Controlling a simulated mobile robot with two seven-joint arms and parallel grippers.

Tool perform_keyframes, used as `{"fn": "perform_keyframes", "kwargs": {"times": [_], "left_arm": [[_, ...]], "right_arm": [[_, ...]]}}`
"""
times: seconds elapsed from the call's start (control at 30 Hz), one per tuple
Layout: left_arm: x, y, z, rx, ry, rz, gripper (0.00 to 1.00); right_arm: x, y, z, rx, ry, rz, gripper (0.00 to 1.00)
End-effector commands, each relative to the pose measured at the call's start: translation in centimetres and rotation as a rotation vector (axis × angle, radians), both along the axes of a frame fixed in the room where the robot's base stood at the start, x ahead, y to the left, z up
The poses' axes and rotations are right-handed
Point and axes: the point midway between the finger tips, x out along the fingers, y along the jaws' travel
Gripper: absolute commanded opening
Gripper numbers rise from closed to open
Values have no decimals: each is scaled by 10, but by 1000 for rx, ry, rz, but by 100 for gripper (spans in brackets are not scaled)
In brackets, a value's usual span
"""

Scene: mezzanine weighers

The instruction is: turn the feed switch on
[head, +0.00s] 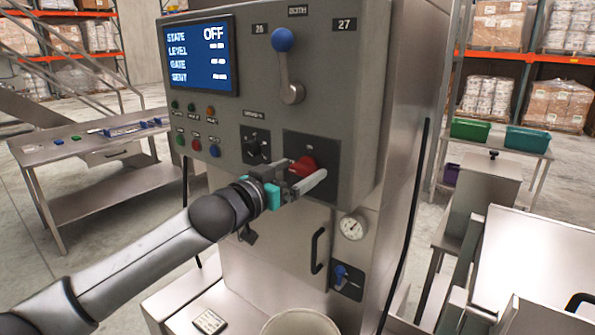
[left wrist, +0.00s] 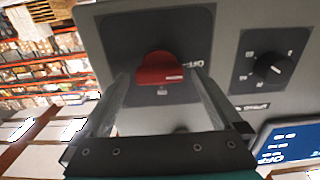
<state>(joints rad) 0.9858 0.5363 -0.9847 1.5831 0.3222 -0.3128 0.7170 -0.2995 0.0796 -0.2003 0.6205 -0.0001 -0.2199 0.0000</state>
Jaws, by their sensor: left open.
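A red rotary switch (head: 303,165) sits on a dark square plate (head: 325,150) at the lower right of the grey machine panel. In the left wrist view the red switch (left wrist: 160,68) shows with an "OFF" label beside it. The display (head: 203,56) at the upper left reads STATE OFF. My left gripper (head: 298,178) is open at the red switch. In the left wrist view its fingers (left wrist: 162,92) stand on either side of the red handle with gaps visible. Part of the switch is hidden behind the fingers in the head view. My right gripper is not in view.
A black selector dial (head: 256,148) is just left of the red switch. A blue-knobbed lever (head: 288,65) is above it. Coloured buttons (head: 197,142) sit below the display. A gauge (head: 353,227) and a black handle (head: 318,250) are lower down.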

Motion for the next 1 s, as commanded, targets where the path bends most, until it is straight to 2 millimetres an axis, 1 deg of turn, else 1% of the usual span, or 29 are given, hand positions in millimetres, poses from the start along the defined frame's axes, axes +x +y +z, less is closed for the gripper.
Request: {"fn": "perform_keyframes", "kwargs": {"times": [0.27,0.3,1.0], "left_arm": [[1,-1,0,0,0,-1,100],[1,-1,0,0,0,-1,98],[1,-1,0,-1,1,0,19]], "right_arm": [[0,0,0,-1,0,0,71],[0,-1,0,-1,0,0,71],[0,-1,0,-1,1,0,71]]}}
